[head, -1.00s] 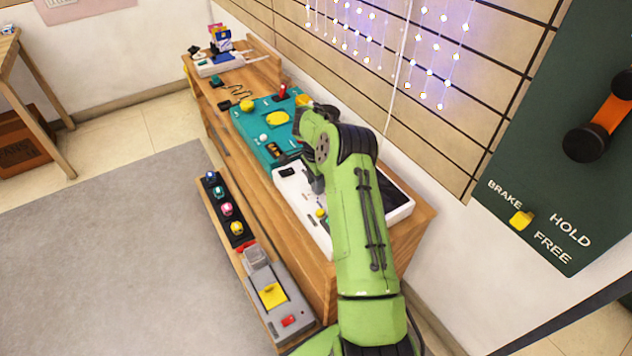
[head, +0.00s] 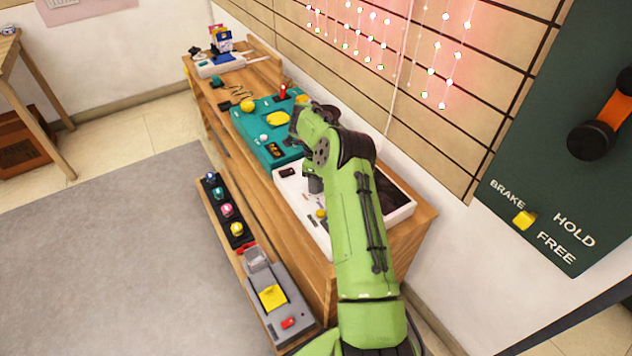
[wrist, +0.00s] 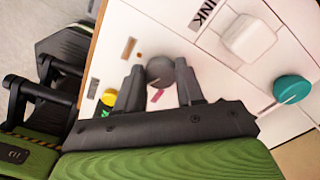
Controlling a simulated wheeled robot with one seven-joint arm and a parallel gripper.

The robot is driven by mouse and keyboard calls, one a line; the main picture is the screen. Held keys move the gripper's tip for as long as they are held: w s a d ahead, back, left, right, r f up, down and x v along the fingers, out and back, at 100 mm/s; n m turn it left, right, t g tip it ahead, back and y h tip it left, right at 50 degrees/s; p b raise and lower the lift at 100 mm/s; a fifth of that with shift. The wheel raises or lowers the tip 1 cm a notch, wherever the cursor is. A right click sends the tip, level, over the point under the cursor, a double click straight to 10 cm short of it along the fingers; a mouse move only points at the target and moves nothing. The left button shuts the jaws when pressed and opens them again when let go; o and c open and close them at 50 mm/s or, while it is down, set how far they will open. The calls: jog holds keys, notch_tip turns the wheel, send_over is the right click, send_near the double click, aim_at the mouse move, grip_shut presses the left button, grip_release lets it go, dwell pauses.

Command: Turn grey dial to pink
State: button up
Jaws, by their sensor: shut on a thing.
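The grey dial (wrist: 160,70) stands on a white panel (wrist: 217,76) in the wrist view. My gripper (wrist: 162,78) has one dark finger on each side of it and is shut on it. A small pink mark (wrist: 157,96) shows on the panel just below the dial, between the fingers. In the head view my green arm reaches over the white panel (head: 403,213), and the fingers and the dial are hidden there. The hanging lights (head: 437,72) on the wall glow pinkish red.
A white square knob (wrist: 248,38) and a teal dial (wrist: 292,89) stand right of the grey dial. A yellow knob (wrist: 109,97) is close to the left finger. A teal panel (head: 258,128) adjoins the white one on the wooden bench (head: 312,268).

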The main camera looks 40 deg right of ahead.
jog(key=shift+m, duration=0.4)
jog(key=o, duration=1)
jog(key=shift+o, duration=0.2)
jog(key=shift+r, duration=0.15)
notch_tip(320, 180, up, 16)
jog(key=p, duration=0.6)
jog(key=shift+f, duration=0.25)
